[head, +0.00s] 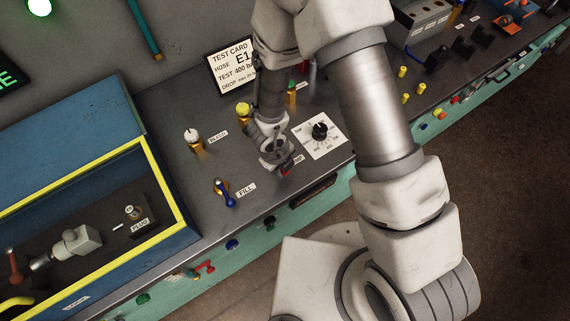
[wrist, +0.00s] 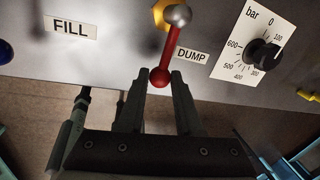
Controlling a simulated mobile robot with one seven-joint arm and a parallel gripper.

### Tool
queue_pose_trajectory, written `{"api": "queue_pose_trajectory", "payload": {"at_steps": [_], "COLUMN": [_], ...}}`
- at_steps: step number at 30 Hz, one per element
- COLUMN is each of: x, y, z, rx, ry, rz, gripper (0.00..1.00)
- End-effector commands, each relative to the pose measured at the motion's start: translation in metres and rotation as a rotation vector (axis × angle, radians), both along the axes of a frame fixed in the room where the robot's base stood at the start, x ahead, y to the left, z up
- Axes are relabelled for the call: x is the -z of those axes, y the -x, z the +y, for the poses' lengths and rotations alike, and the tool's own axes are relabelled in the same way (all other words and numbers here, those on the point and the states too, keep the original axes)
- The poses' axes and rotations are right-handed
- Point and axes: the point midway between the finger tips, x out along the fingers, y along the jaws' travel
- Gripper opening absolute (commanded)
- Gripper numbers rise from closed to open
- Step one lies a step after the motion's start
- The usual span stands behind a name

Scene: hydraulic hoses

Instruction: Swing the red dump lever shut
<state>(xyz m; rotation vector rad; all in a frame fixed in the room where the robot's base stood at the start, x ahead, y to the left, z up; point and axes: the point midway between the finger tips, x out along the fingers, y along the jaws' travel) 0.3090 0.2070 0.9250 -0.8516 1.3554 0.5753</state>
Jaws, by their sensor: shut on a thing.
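The red dump lever (wrist: 168,50) shows in the wrist view, with a silver ball at its pivot over a yellow valve body and a red ball knob at its near end. The DUMP label (wrist: 192,57) is just right of it. My gripper (wrist: 160,78) is shut on the red knob, one finger on each side. In the head view my gripper (head: 284,168) is at the panel's front edge, and the lever is mostly hidden behind it; only a bit of red shows.
The blue fill lever (head: 226,196) stands to the left, beside the FILL label (wrist: 70,27). A black pressure knob (head: 320,131) on a white dial plate is to the right. A blue cabinet with yellow edges (head: 165,185) stands farther left. A test card (head: 232,70) stands behind.

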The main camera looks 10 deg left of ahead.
Motion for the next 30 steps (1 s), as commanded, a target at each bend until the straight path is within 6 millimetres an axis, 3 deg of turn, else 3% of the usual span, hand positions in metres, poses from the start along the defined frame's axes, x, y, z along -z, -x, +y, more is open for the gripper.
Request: {"api": "queue_pose_trajectory", "payload": {"at_steps": [11,12,17,26,30], "x": [0.0,0.0,0.0,-0.001,-0.015], "y": [0.001,0.001,0.0,0.0,0.001], "z": [0.001,0.001,0.001,0.001,0.002], "rx": [0.006,0.006,0.005,0.005,0.006], "ry": [-0.003,-0.003,-0.002,-0.001,-0.003], "rz": [0.0,0.0,0.0,-0.001,-0.002], "gripper": [0.0,0.36,0.64,0.64,0.64]}}
